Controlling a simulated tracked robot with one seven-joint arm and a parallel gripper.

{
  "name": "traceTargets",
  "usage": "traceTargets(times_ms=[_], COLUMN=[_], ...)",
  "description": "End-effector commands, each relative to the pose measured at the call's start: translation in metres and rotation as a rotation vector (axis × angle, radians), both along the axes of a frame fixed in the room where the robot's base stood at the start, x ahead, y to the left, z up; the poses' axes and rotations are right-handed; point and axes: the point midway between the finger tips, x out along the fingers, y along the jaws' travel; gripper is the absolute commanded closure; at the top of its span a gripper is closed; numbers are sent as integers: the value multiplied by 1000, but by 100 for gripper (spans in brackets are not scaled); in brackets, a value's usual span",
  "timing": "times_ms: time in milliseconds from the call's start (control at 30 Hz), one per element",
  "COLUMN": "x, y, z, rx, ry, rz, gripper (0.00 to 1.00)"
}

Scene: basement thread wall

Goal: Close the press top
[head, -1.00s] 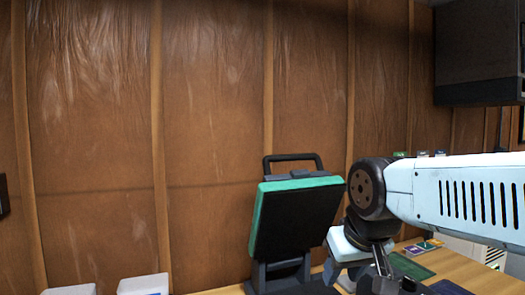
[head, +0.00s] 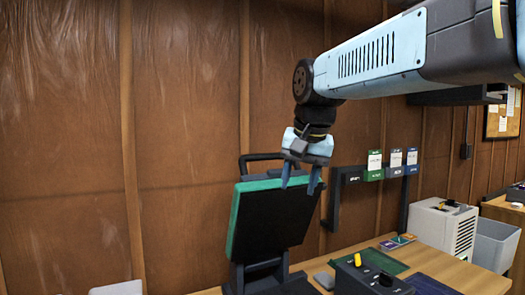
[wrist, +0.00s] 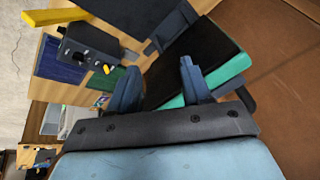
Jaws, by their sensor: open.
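The heat press top (head: 273,218) is a black slab with a green edge and a dark bar handle (head: 274,157) at its upper end. It stands tilted up, open, above its dark base (head: 268,279) on the wooden table. My gripper (head: 299,187) is open and empty, fingers pointing down, in front of the upper right part of the press top in the head view. In the wrist view the fingers of my gripper (wrist: 156,85) show with the press top (wrist: 201,62) between and beyond them. I cannot tell whether a finger touches it.
A dark control box (head: 372,279) with a yellow knob stands on the table right of the press. A green mat (head: 369,260) and blue mat (head: 432,285) lie nearby. A dark rack (head: 372,175) stands behind. The paneled wall is close behind the press.

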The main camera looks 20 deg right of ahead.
Motion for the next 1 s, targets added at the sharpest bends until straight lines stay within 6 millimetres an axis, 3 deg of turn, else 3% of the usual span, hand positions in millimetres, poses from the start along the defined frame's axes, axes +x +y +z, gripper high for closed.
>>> traceTargets(times_ms=[33, 200, 500, 733, 1000], x=[17, 64, 143, 188, 206], y=[-1, -3, -7, -8, -7], z=[16, 66, 134, 164, 174], rx=[22, 99, 210, 263, 284], ry=[13, 62, 145, 193, 216], rz=[-47, -230, -558, -770, -874], gripper=[52, 52, 52, 52, 52])
